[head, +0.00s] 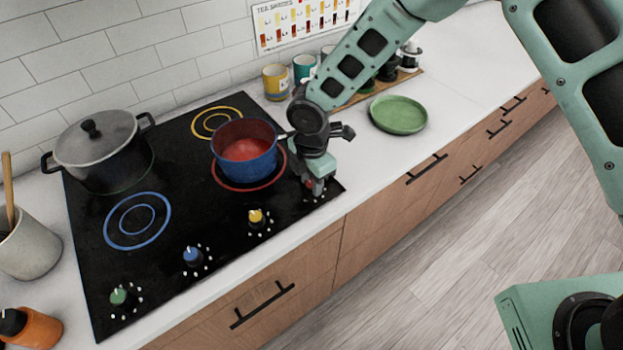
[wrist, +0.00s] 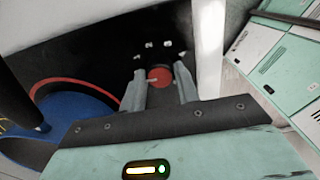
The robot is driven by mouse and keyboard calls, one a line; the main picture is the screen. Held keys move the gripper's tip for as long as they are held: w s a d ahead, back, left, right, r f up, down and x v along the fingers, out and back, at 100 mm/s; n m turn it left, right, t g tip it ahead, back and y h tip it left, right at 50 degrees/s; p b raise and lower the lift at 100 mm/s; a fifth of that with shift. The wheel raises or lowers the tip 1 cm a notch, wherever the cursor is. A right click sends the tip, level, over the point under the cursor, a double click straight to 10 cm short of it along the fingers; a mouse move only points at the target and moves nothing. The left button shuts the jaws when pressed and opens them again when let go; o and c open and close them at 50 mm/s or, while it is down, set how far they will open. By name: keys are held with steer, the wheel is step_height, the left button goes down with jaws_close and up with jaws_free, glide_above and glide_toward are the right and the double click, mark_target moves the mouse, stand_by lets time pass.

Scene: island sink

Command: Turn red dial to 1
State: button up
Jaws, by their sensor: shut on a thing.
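The red dial (wrist: 160,76) sits on the black cooktop (head: 185,240), near its front right corner. In the wrist view it lies between the two fingers of my gripper (wrist: 159,88), which is shut on it. A pale pointer mark shows on the dial's left side, with small white marks around its far side. In the head view my gripper (head: 316,187) reaches down over the dial and mostly hides it; only a bit of red (head: 309,182) shows.
A blue pot (head: 245,165) with red contents stands on the red-ringed burner just left of my gripper. A lidded grey pot (head: 100,165) stands at the back left. Yellow (head: 255,216), blue (head: 192,256) and green (head: 118,296) dials line the front edge. A green plate (head: 399,115) lies right.

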steer(key=shift+m, duration=0.3)
steer(key=m+b, duration=0.3)
steer(key=shift+f, duration=0.1)
steer(key=shift+m+b, duration=0.85)
steer(key=shift+m, duration=1.15)
steer(key=o, duration=1)
steer(key=shift+r, duration=0.2)
step_height(320, 180, up, 17)
steer(key=b, duration=0.3)
steer(key=shift+r, duration=0.15)
